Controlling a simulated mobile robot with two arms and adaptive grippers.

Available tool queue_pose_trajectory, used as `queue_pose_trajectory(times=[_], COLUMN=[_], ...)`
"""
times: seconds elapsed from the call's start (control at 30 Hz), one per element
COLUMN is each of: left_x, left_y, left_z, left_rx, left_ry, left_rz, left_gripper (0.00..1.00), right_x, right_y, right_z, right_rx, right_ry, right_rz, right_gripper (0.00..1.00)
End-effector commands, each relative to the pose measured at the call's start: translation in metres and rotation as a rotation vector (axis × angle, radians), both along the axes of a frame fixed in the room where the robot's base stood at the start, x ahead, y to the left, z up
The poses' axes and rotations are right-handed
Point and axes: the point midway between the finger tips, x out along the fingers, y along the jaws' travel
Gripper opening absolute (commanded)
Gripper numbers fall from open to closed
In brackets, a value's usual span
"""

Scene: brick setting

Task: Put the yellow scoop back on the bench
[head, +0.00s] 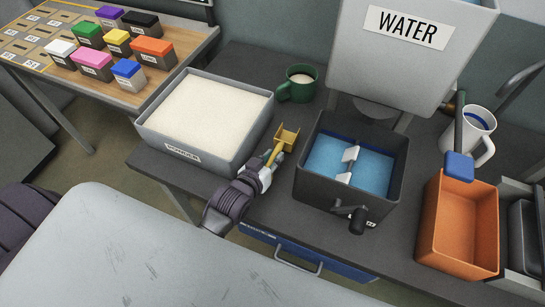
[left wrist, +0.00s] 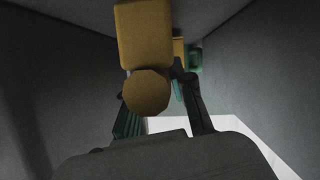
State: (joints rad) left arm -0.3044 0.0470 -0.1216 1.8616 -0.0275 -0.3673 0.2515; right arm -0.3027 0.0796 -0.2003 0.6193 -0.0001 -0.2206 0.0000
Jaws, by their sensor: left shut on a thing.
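The yellow scoop (head: 287,138) is in the gap between the white powder bin and the dark mixing tank in the head view. My left gripper (head: 268,166) is shut on its handle, with the scoop's head pointing away from me. In the left wrist view the yellow handle (left wrist: 146,40) lies between the two fingers of the left gripper (left wrist: 162,108). The dark bench (head: 236,58) is under and around the scoop; I cannot tell whether the scoop touches it. My right gripper is not in view.
The powder bin (head: 166,150) stands left of the scoop and the tank with blue liquid (head: 325,190) right of it. A green mug (head: 298,88) stands behind. An orange bin (head: 457,245) and a white mug (head: 468,130) are at the right. The gap is narrow.

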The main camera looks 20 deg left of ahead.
Motion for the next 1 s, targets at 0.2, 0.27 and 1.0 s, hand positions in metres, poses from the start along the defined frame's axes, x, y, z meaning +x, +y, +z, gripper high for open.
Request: queue_pose_trajectory(times=[0.2,0.27,1.0], left_x=[0.000,0.000,0.000], left_y=[0.000,0.000,0.000], left_z=[-0.004,-0.005,-0.011], left_rx=[0.000,0.000,0.000], left_ry=[-0.001,-0.001,0.001], left_rz=[0.000,0.000,0.000], left_gripper=[0.00,0.00,0.52], right_x=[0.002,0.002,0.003], right_y=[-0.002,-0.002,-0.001], right_z=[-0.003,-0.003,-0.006], right_rx=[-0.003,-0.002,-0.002], right_ry=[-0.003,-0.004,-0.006], right_rz=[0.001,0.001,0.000], right_gripper=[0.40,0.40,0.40])
